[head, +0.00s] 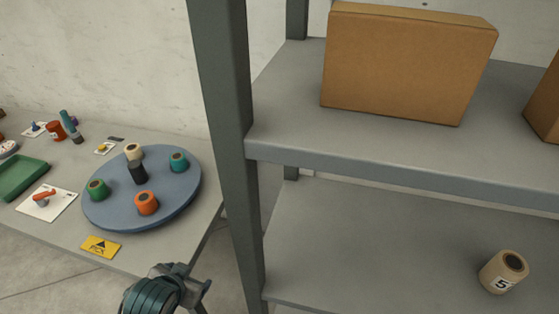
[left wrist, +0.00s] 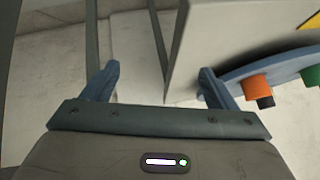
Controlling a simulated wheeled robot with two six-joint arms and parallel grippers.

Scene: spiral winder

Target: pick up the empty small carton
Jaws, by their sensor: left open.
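A closed-looking brown carton (head: 405,68) stands on the upper board of the grey shelf in the head view. Part of a second brown carton (head: 546,105) shows at the right edge, cut off by the frame. I cannot tell from the outside whether either is empty. My left gripper (head: 188,277) is at the bottom of the head view, left of the shelf post and well apart from both cartons. In the left wrist view my left gripper (left wrist: 160,84) is open with nothing held between its fingers. My right gripper is not in view.
A grey shelf post (head: 226,120) stands between the table (head: 190,223) and the cartons. The table bears a blue turntable (head: 160,205) with several spools, a green tray (head: 22,180) and a yellow sign (head: 100,247).

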